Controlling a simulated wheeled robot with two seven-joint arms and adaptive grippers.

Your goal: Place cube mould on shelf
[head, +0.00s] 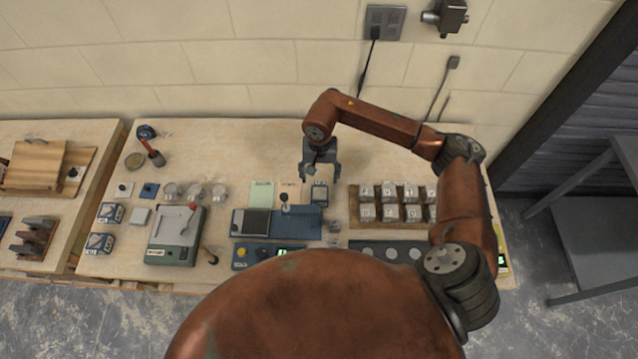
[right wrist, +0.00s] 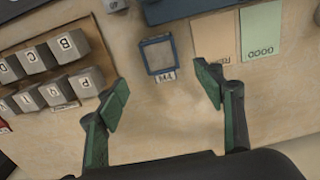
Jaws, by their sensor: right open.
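My right gripper (head: 320,172) hangs over the middle of the bench, fingers pointing down. In the right wrist view the gripper (right wrist: 163,90) is open with nothing between its fingers. Just past the fingertips a small square piece with a dark blue rim (right wrist: 158,55) and a grey middle rests on the bench; I cannot tell surely if it is the cube mould. It shows in the head view (head: 320,194) just below the gripper. A two-row wooden rack (head: 353,205) of several lettered grey cubes (head: 389,211) stands to its right. My left gripper is out of view.
A blue device (head: 305,222) and a green card (head: 262,192) lie left of the gripper. A scale-like machine (head: 175,238) and several metal cups (head: 195,190) stand farther left. A dark metal shelf unit (head: 598,220) stands right of the bench. Bare bench shows behind the gripper.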

